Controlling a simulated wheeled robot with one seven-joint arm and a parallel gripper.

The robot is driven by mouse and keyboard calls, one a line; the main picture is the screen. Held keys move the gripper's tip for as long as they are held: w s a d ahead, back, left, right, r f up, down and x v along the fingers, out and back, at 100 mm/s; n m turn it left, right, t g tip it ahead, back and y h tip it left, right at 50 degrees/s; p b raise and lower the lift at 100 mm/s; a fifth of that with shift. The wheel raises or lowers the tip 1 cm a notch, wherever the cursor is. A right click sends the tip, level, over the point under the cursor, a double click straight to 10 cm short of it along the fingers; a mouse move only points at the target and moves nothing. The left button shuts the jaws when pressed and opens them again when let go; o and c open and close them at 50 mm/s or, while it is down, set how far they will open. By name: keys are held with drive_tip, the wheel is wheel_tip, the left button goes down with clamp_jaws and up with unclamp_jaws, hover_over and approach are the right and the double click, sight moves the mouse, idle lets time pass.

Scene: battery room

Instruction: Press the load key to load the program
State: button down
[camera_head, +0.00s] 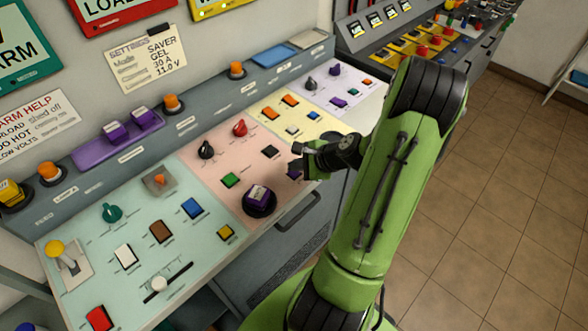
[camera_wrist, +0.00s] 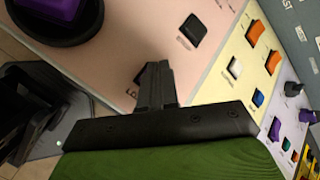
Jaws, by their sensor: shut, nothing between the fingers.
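My gripper (camera_head: 299,157) is shut and empty, low over the front right part of the pink panel (camera_head: 215,160). A small purple key (camera_head: 293,174) shows just below the fingers in the head view, partly covered by them. I cannot tell whether the fingertips touch the key. A black key (camera_head: 270,151) and a green key (camera_head: 231,180) lie nearby on the pink panel. The labels are too small to read, so I cannot tell which is the load key.
A large purple button on a black base (camera_head: 258,200) stands at the pink panel's front edge. Black (camera_head: 206,149) and red (camera_head: 240,128) knobs stand behind. The yellow panel (camera_wrist: 232,88) lies beside the gripper. The teal panel (camera_head: 90,225) is left. Open floor (camera_head: 500,180) lies right.

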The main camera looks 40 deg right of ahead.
sight(297, 174)
drive_tip(key=shift+r, duration=0.4)
wheel_tip(297, 174, up, 5)
drive_tip(key=p, duration=0.5)
drive_tip(key=shift+r, duration=0.1)
idle(0.5)
